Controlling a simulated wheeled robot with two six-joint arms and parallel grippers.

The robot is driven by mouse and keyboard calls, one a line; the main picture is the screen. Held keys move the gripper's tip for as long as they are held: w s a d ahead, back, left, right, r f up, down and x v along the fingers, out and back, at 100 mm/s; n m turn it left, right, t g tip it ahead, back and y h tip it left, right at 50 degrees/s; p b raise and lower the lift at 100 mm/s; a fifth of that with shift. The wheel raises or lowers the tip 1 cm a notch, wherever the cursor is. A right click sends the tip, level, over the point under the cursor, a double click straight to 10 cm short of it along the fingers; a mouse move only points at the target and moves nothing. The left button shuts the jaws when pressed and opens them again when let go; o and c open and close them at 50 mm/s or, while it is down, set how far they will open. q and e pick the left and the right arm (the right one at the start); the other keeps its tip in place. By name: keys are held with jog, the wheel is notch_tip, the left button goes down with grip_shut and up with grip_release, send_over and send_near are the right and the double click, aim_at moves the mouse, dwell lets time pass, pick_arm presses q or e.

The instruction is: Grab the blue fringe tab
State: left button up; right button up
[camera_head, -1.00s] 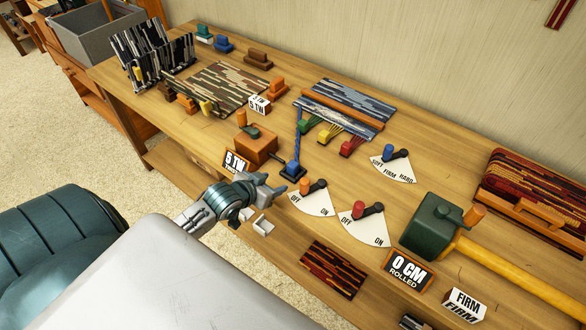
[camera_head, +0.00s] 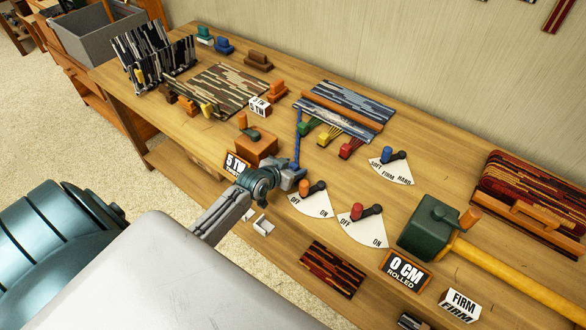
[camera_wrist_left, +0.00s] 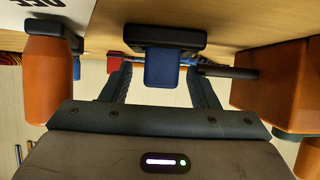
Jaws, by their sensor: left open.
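The blue fringe tab (camera_wrist_left: 165,70) shows in the left wrist view as a blue block on a dark base. It sits between the two fingers of my left gripper (camera_wrist_left: 160,82), which are apart, with a gap visible on each side of it. In the head view my left gripper (camera_head: 294,180) is over the tab's place and mostly hides it. The blue fringe strand (camera_head: 297,138) runs from there up to the loom cloth (camera_head: 345,104). My right gripper is not in view.
An orange-brown box (camera_head: 256,147) stands left of the gripper. A dial with an orange knob (camera_head: 304,188) is close on the right, and another with a red knob (camera_head: 357,211) beyond. Green (camera_head: 306,126), yellow (camera_head: 327,136) and red (camera_head: 349,149) tabs sit behind.

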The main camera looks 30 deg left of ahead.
pick_arm(q)
jog(key=shift+w+f, duration=0.2)
jog(key=shift+w, duration=0.1)
jog(key=c, duration=1.1)
jog(key=shift+o, duration=0.2)
jog(key=shift+r, duration=0.15)
